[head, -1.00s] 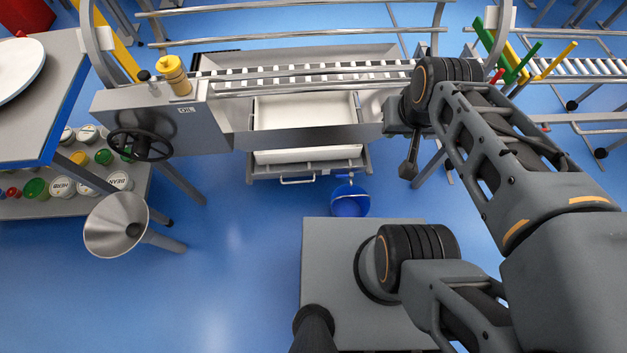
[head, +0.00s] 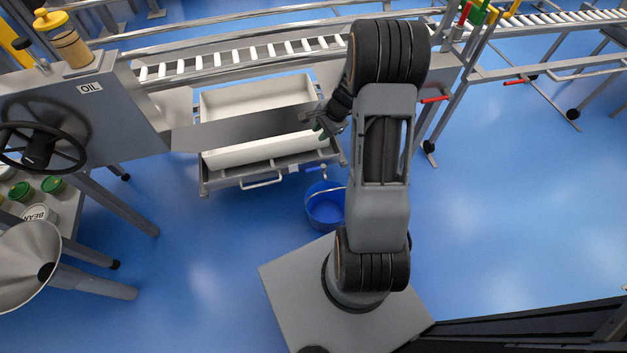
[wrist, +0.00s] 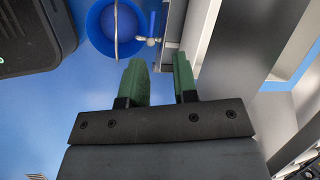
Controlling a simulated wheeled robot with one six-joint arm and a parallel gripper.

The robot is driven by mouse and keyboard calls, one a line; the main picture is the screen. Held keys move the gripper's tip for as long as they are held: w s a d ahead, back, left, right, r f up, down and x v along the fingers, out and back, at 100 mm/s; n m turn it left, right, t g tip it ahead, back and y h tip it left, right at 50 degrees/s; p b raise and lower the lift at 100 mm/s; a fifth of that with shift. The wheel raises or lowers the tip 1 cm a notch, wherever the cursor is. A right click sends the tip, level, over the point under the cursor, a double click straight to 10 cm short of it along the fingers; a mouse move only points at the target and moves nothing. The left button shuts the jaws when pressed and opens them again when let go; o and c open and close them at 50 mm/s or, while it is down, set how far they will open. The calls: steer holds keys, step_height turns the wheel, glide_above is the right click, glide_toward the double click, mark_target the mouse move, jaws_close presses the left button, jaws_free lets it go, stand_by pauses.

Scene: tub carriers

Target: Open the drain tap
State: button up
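The drain tap (head: 317,168) is a small metal tap with a blue part, at the front right of the white tub (head: 228,157). It also shows in the wrist view (wrist: 151,28), where its blue lever stands just beyond my fingertips. A blue bucket (head: 325,208) with a wire handle is on the floor below the tap; it is also in the wrist view (wrist: 108,35). My gripper (wrist: 160,65) has two green fingers, apart with nothing between them. In the head view, my gripper (head: 325,127) is at the tub's right side, partly hidden by my arm.
A grey cabinet marked OIL (head: 100,105), with a black handwheel (head: 40,148), stands at the left. A roller conveyor (head: 220,60) runs behind the tub. A metal funnel (head: 25,262) is at the lower left. Blue floor right of my arm is clear.

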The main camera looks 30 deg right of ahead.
mark_target(313, 169)
steer(key=d+f+m+b, duration=0.3)
steer(key=d+f+m, duration=0.1)
steer(key=f, duration=0.9)
steer(key=b+x, duration=0.2)
steer(key=x, duration=0.4)
steer(key=b+x, duration=0.3)
steer(key=x, duration=0.3)
steer(key=shift+w, duration=0.25)
steer(key=shift+w+a+f+b, duration=0.2)
steer(key=shift+a+f+b, duration=0.15)
steer(key=shift+f, duration=0.25)
jaws_close()
steer(key=shift+a, duration=0.1)
